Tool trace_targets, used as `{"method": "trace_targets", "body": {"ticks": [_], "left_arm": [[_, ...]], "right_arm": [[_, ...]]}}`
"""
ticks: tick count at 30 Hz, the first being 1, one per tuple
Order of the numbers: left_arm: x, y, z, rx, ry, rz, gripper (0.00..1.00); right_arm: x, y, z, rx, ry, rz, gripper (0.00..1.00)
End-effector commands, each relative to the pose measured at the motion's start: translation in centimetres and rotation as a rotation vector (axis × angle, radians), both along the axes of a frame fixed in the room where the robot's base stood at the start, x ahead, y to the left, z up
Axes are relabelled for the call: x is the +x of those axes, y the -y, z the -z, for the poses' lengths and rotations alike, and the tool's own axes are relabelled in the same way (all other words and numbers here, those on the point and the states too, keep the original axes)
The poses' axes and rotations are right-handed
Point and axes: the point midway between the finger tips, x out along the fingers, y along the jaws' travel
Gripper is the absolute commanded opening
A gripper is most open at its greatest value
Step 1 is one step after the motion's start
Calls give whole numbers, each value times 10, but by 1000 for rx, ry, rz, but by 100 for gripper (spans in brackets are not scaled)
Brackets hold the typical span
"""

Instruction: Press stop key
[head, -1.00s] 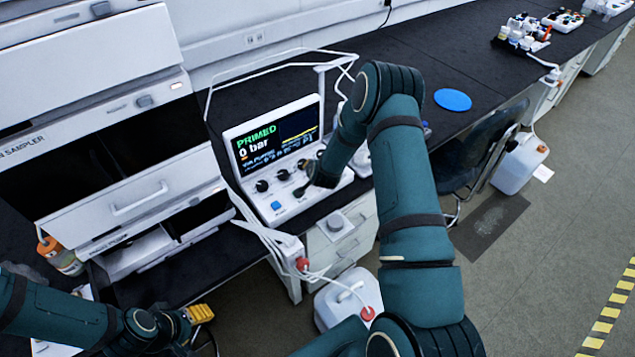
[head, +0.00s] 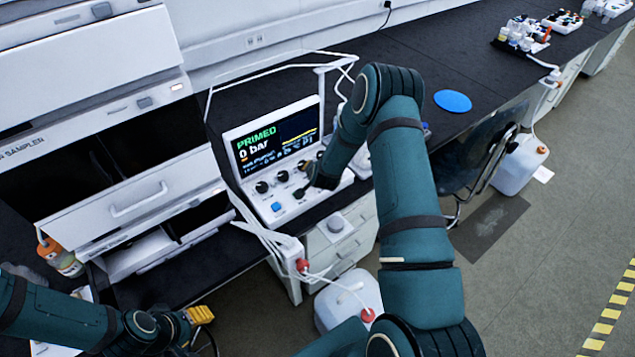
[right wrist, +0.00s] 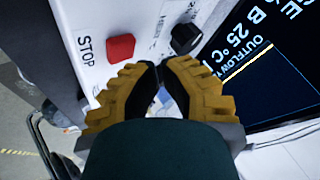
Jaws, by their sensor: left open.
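The red stop key (right wrist: 120,47) sits on the white pump panel (right wrist: 88,12) in the right wrist view, with "STOP" printed beside it. My right gripper (right wrist: 160,70) has its yellow and black fingers together, empty, with the tips just below and right of the key in that picture. They look apart from the key. In the head view the pump unit (head: 292,214) stands on the bench, its screen (head: 277,140) reading "PRIMED 0 bar". My right arm hides the stop key and right fingertips there. My left gripper (head: 203,320) is open and empty at the lower left.
A black knob (right wrist: 186,38) is close to the right fingertips. A blue key (head: 276,206) and several knobs are on the panel. White tubing (head: 262,235) hangs at its left front. The sampler stack (head: 120,190) stands left.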

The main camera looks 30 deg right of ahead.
Motion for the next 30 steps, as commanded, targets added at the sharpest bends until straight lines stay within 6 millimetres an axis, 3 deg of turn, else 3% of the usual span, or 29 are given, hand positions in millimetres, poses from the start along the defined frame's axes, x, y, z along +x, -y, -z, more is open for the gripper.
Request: {"method": "trace_targets", "body": {"ticks": [15, 30], "left_arm": [[0, 0, 13, 0, 0, 0, 51], [0, 0, 13, 0, 0, 0, 51]], "right_arm": [[0, 0, 9, 0, 0, 0, 0], [0, 0, 9, 0, 0, 0, 0]]}}
